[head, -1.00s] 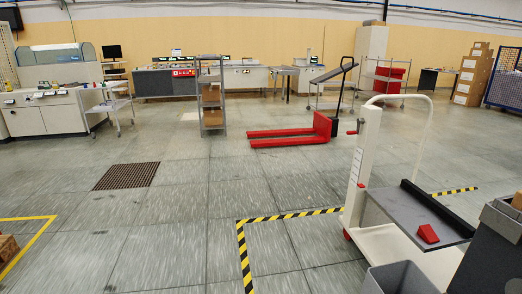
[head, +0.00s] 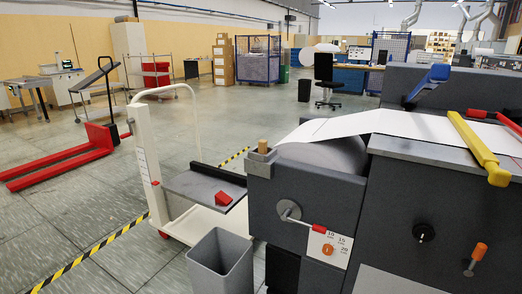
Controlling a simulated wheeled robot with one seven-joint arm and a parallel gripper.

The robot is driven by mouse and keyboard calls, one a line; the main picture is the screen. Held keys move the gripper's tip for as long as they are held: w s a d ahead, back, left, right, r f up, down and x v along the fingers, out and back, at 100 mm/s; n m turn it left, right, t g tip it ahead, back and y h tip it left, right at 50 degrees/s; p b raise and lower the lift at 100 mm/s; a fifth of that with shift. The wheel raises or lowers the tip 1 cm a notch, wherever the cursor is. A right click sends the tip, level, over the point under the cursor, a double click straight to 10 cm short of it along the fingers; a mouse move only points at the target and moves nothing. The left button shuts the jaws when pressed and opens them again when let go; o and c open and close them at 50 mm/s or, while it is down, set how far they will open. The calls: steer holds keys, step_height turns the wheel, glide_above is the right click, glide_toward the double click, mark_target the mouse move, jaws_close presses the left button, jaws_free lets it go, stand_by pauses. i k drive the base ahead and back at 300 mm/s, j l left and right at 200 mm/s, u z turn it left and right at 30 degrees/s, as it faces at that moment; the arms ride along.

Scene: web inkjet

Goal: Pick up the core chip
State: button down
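I cannot tell for sure which thing is the core chip. A small red wedge-shaped piece (head: 223,198) lies on the grey top (head: 192,186) of a white push cart (head: 148,165), left of the printing machine. A small tan cylinder (head: 263,146) stands on a grey block at the machine's near left corner. My gripper is not in view.
The dark grey machine (head: 400,215) with a white paper web (head: 390,123) fills the right. A grey bin (head: 220,262) stands in front of the cart. A red pallet truck (head: 60,160) is at left. Open floor lies left, beyond striped tape (head: 90,250).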

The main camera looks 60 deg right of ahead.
mark_target(262, 144)
steer(key=z, duration=0.3)
steer(key=i+j+z, duration=0.5)
steer(key=z, duration=0.15)
steer(key=i+j, duration=0.15)
steer(key=j, duration=0.2)
steer(key=i+j+z, duration=0.1)
steer(key=j, duration=0.3)
steer(key=i+j, duration=0.25)
steer(key=j, duration=0.15)
steer(key=i+j+z, duration=0.1)
steer(key=j, duration=0.25)
steer(key=i+j, duration=0.2)
steer(key=j, duration=0.2)
steer(key=i+z, duration=0.05)
